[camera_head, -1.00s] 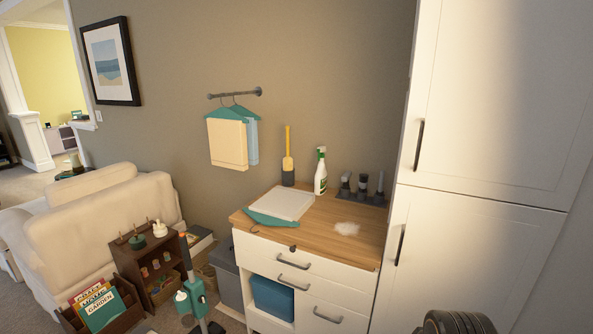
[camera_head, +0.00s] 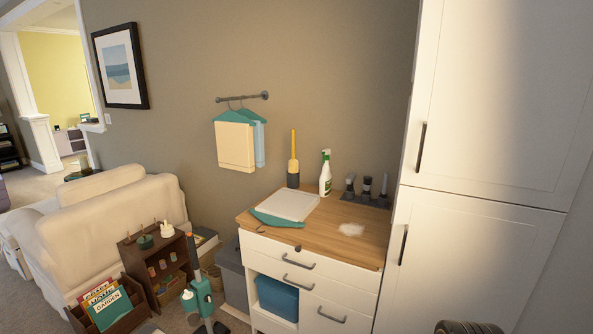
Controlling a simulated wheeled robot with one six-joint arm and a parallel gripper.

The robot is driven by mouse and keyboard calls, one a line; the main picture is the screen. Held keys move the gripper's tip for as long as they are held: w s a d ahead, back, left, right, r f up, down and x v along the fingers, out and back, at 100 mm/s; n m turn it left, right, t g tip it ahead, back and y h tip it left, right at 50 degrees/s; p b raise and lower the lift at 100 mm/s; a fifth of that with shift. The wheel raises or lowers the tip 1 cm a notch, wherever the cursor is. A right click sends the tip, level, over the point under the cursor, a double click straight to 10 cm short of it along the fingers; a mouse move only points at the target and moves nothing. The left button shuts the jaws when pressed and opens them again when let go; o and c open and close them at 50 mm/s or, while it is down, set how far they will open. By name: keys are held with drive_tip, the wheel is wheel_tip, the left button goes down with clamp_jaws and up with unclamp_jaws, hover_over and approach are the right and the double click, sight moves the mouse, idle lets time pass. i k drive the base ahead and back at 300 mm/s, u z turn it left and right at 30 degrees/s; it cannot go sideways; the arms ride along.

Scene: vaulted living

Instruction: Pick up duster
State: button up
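A tool with an upright yellow handle (camera_head: 293,145) stands at the back of the wooden counter, against the wall; it looks like the duster. Its lower end sits in a dark grey holder (camera_head: 293,180), so its head is hidden. A white spray bottle with a green trigger (camera_head: 325,174) stands just to its right.
The cabinet (camera_head: 347,267) has a wooden top with a white board (camera_head: 289,206), a white powdery patch (camera_head: 351,230) and a dark rack (camera_head: 366,196). A tall white cupboard (camera_head: 480,170) borders it at right. A small shelf (camera_head: 159,272) and book crate (camera_head: 110,316) stand at left.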

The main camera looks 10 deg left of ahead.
sight(293, 164)
drive_tip(key=z, duration=0.3)
drive_tip(key=k, duration=0.25)
drive_tip(key=u, duration=1.5)
drive_tip(key=i, duration=0.95)
drive_tip(key=u, duration=0.5)
drive_tip(key=i, duration=1)
drive_tip(key=z, duration=0.95)
drive_tip(key=i, duration=1)
drive_tip(key=z, duration=0.95)
